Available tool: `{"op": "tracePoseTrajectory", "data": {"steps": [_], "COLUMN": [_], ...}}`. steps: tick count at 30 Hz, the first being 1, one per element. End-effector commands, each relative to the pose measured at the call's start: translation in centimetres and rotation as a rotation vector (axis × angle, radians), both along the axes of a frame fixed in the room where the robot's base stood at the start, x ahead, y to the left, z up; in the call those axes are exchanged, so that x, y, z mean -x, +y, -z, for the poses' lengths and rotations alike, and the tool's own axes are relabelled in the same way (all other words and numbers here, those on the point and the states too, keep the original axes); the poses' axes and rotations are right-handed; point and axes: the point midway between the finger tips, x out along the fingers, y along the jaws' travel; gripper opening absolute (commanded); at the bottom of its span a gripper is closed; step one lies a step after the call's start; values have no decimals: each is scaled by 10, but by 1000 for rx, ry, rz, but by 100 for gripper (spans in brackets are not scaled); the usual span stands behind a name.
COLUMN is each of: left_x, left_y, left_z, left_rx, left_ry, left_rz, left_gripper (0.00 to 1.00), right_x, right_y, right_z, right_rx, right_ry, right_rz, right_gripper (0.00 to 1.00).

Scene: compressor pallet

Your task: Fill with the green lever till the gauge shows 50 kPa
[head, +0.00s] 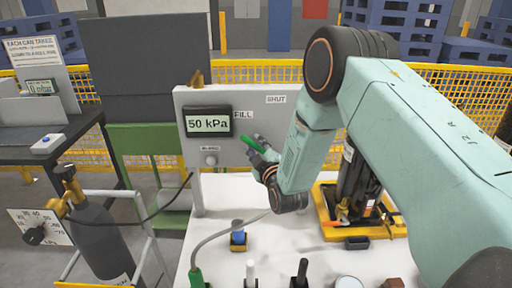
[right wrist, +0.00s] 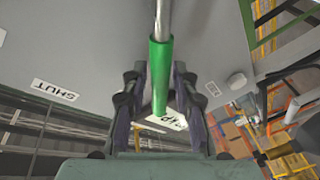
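The green lever (head: 252,143) is on the front of the grey panel (head: 222,158). Its free end is near the FILL label (head: 243,114), away from the SHUT label (head: 276,99). The gauge (head: 208,122) reads 50 kPa. My right gripper (head: 262,158) is at the lever. The handle's end partly covers the FILL label in that view. My left gripper is out of view.
A small knob (head: 210,160) is below the gauge. A white table (head: 228,205) carries a blue-and-yellow part (head: 238,238), a hose and several small items. A yellow tray (head: 328,228) lies below my right arm. A dark gas cylinder (head: 95,235) stands at left.

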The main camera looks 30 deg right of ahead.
Motion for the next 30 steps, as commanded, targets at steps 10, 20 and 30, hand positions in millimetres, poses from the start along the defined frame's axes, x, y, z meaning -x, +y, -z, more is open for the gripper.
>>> {"op": "tracePoseTrajectory", "data": {"steps": [10, 20, 30], "left_x": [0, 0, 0], "left_y": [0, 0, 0], "left_z": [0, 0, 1], "left_rx": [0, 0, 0], "left_ry": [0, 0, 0], "left_rz": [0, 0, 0], "left_gripper": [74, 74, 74], "right_x": [0, 0, 1], "right_y": [0, -1, -2], "right_z": [0, 0, 0], "right_rx": [0, -1, -18], "right_ry": [0, 2, -7], "right_rz": [0, 2, 3], "right_gripper": [0, 0, 0]}}
